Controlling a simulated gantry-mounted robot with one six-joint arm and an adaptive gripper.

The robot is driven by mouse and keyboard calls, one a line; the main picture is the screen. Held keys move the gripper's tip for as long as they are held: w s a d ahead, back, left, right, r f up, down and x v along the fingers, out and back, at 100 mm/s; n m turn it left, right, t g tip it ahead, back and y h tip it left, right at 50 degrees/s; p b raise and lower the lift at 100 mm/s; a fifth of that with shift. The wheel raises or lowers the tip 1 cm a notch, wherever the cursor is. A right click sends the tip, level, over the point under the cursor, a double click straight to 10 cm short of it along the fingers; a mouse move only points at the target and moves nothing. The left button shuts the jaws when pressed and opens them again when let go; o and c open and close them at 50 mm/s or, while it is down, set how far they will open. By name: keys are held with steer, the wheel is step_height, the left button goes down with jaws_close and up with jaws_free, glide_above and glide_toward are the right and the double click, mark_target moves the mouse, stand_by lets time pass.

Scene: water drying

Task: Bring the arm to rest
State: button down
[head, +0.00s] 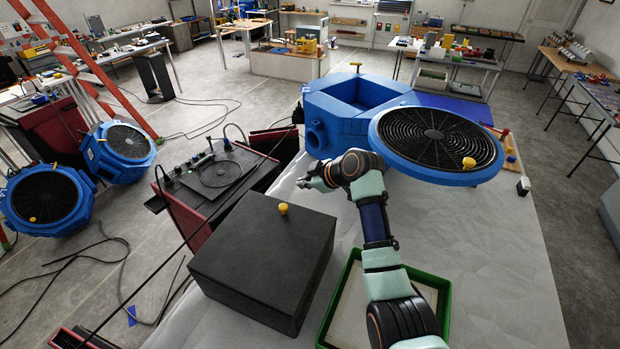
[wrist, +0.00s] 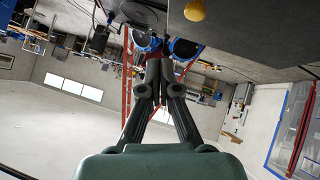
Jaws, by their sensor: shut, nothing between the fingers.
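My gripper (head: 308,182) is at the end of my bent arm, above the white table and pointing left. It is shut and empty. In the wrist view its two fingers (wrist: 160,80) meet at the tips with nothing between them. The gripper hangs in the free space between the dark box (head: 262,255) and the blue open housing (head: 318,112), apart from both. The wrist view is tilted and shows the room, the red ladder and blue fans beyond the fingers.
A blue fan cover with a black grille (head: 425,135) and yellow knob lies right of my wrist. A green-rimmed tray (head: 440,290) sits under my forearm. A yellow knob (head: 283,209) tops the dark box. The table's right side (head: 500,270) is clear.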

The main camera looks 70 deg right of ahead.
steer(key=shift+s+r, duration=0.9)
steer(key=shift+r, duration=0.1)
steer(key=w+a+f, duration=0.1)
steer(key=w+a, duration=0.4)
steer(key=a, duration=0.3)
steer(key=w+a+f, duration=0.1)
steer(key=w+a, duration=0.4)
steer(key=a, duration=0.3)
steer(key=w+a+t+y, duration=0.1)
steer(key=w+a+t, duration=0.1)
steer(key=a, duration=1.9)
steer(key=s+a+r+y, duration=0.1)
steer(key=s+a, duration=0.2)
steer(key=a, duration=0.3)
steer(key=s+a+r+m+t, duration=0.1)
steer(key=s+a, duration=0.2)
steer(key=a, duration=0.3)
steer(key=s+a+r+y, duration=0.1)
steer(key=s+a, duration=0.2)
steer(key=a, duration=0.4)
step_height(320, 180, up, 13)
steer(key=p, duration=1.2)
steer(key=shift+s+t+p, duration=0.2)
steer(key=shift+t+p, duration=0.1)
steer(key=shift+p, duration=0.05)
